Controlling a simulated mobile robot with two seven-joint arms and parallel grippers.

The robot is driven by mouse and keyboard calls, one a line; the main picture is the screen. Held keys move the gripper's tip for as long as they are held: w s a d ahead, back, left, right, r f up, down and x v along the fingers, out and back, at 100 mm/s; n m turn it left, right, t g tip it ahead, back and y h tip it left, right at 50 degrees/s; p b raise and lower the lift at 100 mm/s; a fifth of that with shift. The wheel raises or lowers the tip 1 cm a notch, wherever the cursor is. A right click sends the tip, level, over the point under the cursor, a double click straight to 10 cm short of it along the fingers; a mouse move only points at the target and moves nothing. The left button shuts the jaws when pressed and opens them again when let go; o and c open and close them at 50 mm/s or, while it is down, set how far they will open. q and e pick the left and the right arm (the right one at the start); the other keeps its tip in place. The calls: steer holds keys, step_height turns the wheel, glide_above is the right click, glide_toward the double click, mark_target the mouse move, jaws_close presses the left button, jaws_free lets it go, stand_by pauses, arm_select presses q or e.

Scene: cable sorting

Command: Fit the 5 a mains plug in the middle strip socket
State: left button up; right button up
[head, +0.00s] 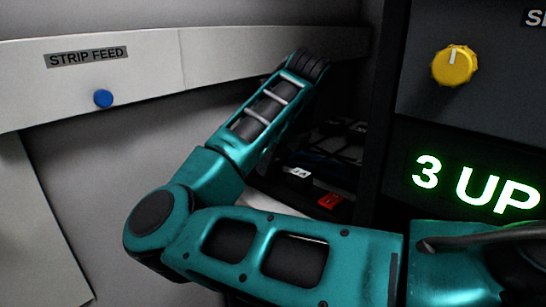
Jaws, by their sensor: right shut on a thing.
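My right arm fills the lower middle, and its forearm reaches up and away to a dark wrist. My right gripper (342,130) is in the dark recess beyond the forearm. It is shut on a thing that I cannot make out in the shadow. A small white tag (297,172) with dark lettering, too small to read surely, lies in the recess, and a red tag (331,201) is below it to the right. The 5 A mains plug and the middle strip socket cannot be told apart in the dark. My left gripper is not in view.
A pale panel (150,70) labelled STRIP FEED with a blue knob (103,98) runs along the upper left. A dark console (480,90) with a yellow knob (453,65) and a green 3 UP display (475,186) stands at the right, close beside the recess.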

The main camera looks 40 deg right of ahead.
steer(key=shift+f, duration=0.1)
steer(key=o, duration=1.2)
steer(key=shift+c, duration=0.2)
steer(key=shift+o, duration=0.3)
steer(key=o, duration=0.4)
steer(key=shift+r+p, duration=2.3)
steer(key=shift+r, duration=1.25)
steer(key=shift+f, duration=0.1)
